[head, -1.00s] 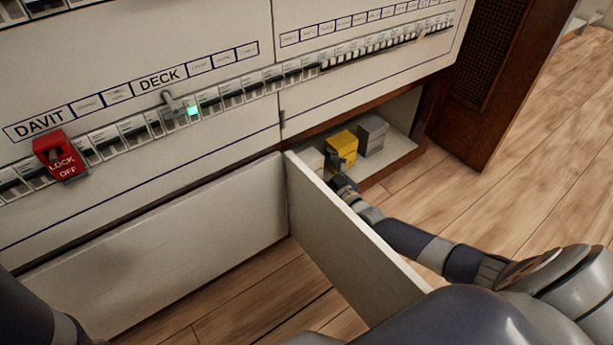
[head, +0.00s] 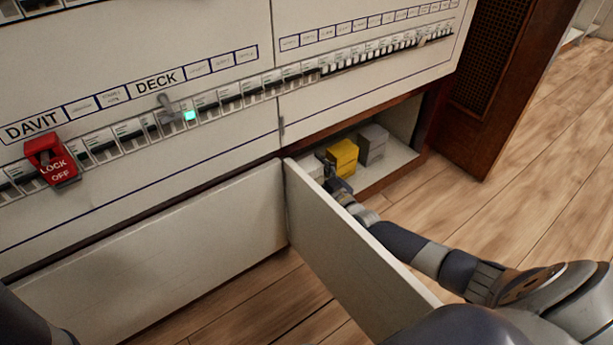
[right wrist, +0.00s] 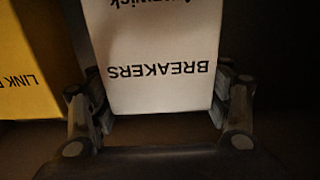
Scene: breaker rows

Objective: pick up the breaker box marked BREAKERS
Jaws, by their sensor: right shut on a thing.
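The white breaker box marked BREAKERS (right wrist: 155,60) fills the middle of the right wrist view, its lettering upside down. My right gripper (right wrist: 160,112) has a finger on each side of the box and is shut on it. In the head view, my right gripper (head: 328,168) reaches into the low open compartment behind the cabinet door, left of the yellow box. The white box is mostly hidden there by the door and my gripper. My left gripper is out of view.
A yellow box (head: 343,157) stands close beside the white one, and a grey box (head: 373,143) stands to its right, on the compartment floor (head: 395,158). The open door (head: 345,240) stands along my right arm's left side. Breaker rows with a red lock-off (head: 52,162) are above.

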